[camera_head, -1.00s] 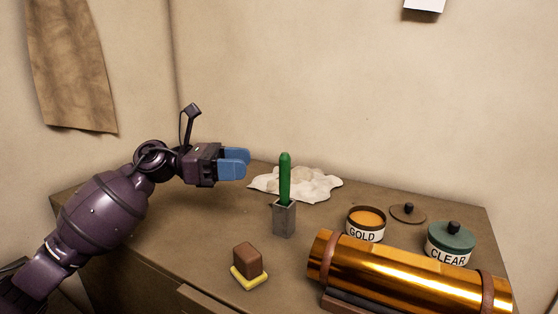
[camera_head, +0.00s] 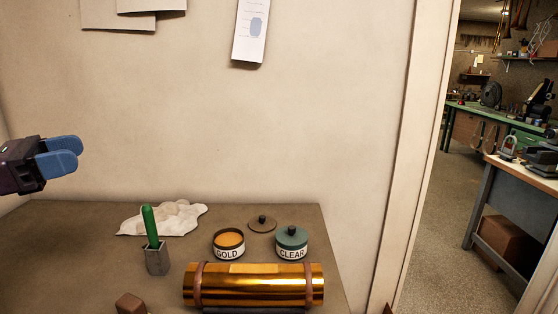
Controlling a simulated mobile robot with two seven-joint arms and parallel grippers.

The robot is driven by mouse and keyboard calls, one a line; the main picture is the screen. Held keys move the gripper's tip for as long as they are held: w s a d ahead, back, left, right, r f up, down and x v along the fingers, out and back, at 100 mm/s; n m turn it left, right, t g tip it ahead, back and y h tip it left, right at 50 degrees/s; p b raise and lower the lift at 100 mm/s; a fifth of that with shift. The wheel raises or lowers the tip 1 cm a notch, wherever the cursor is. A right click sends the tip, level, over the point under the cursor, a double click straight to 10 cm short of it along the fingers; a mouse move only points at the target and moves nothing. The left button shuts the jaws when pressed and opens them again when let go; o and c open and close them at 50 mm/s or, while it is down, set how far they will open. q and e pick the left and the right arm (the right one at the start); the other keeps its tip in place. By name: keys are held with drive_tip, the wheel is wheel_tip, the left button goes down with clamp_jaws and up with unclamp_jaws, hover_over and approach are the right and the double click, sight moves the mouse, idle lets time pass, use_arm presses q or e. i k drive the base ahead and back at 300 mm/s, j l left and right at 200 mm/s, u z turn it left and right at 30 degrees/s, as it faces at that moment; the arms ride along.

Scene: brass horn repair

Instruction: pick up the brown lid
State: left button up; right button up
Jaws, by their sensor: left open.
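The brown lid (camera_head: 262,224) is a flat disc with a dark knob. It lies on the table behind and between the open GOLD tin (camera_head: 229,243) and the CLEAR tin (camera_head: 292,243), apart from my gripper. My left gripper (camera_head: 72,157) has blue fingers, is open and empty, and hangs in the air at the left edge, well left of the lid. My right gripper is not in view.
A brass tube (camera_head: 254,284) lies on a cradle in front of the tins. A green-handled tool stands in a grey holder (camera_head: 157,261) beside a crumpled white cloth (camera_head: 172,217). A brown block (camera_head: 130,304) is at the front. A doorway opens at right.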

sight(263, 223)
drive_tip(key=k+l, duration=0.2)
drive_tip(key=l, duration=0.15)
drive_tip(key=k+l, duration=0.4)
drive_tip(key=l, duration=0.25)
